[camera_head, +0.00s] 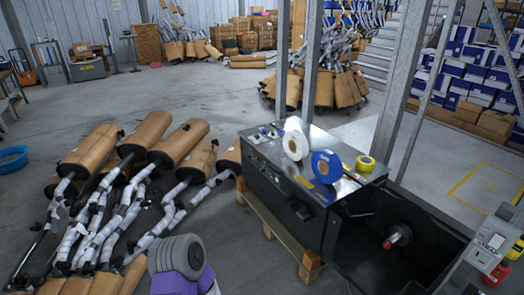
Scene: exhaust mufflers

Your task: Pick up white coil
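The white coil (295,138) is on the metal top of a dark machine cabinet (284,190), right of the picture's middle. It appears to stand on its edge. A blue coil (326,167) with a white centre is just in front of it and to its right. A small yellow roll (365,163) lies further right on the same top. A grey and purple arm part of mine shows at the bottom edge, left of the cabinet and well apart from the coils. No gripper fingers are in view.
The cabinet stands on a wooden pallet (279,235). Metal posts (400,80) rise behind it. A dark open bay (400,225) and a grey strapping device (490,240) are at right. Brown mufflers with wrapped pipes (175,145) crowd the left floor.

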